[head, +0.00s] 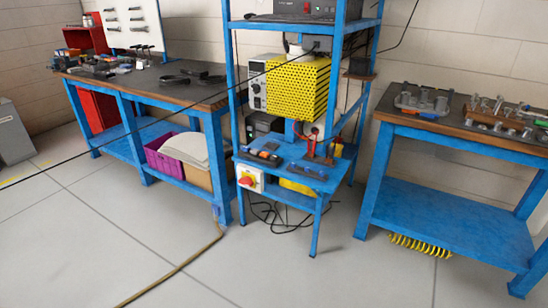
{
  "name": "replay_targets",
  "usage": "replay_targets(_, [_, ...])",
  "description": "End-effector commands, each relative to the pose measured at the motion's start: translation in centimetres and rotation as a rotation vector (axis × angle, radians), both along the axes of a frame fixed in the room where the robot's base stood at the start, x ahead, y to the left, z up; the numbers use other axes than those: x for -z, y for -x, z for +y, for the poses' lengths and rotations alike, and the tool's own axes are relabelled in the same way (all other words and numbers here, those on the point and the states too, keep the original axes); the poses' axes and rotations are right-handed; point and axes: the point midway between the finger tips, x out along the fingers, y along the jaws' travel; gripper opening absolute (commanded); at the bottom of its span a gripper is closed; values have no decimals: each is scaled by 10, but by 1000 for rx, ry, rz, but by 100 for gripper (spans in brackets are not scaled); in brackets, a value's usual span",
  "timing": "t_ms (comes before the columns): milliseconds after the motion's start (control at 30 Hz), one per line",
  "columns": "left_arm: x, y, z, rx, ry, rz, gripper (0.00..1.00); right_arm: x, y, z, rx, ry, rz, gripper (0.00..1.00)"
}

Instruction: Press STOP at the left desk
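The left desk (165,84) is a blue-framed workbench with a dark top, standing at the left in the head view. Dark tools and small parts lie on its top. No labelled STOP button can be made out on it. A red knob on yellow (247,181) sits on a white box at the front of the blue rack (230,60), just right of the desk. I cannot read any label on it. Neither of my grippers is in view.
A purple crate (172,160) sits on the desk's lower shelf. A yellow perforated box (300,88) stands in the rack. Another blue bench (450,208) is at the right. A hose (180,266) crosses the otherwise clear floor (80,240). Cables lie under the rack.

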Motion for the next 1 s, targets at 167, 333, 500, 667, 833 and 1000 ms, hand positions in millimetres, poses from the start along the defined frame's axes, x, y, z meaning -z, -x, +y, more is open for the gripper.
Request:
replay_targets(167, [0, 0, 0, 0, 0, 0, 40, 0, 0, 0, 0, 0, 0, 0])
replay_targets(333, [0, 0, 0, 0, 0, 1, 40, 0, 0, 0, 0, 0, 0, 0])
replay_targets(500, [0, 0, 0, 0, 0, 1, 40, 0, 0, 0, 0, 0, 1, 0])
replay_targets(667, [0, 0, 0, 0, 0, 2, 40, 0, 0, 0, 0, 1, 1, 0])
replay_targets(833, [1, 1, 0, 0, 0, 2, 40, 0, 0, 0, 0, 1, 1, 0])
replay_targets(1000, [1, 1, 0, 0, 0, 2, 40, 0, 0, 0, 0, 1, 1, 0])
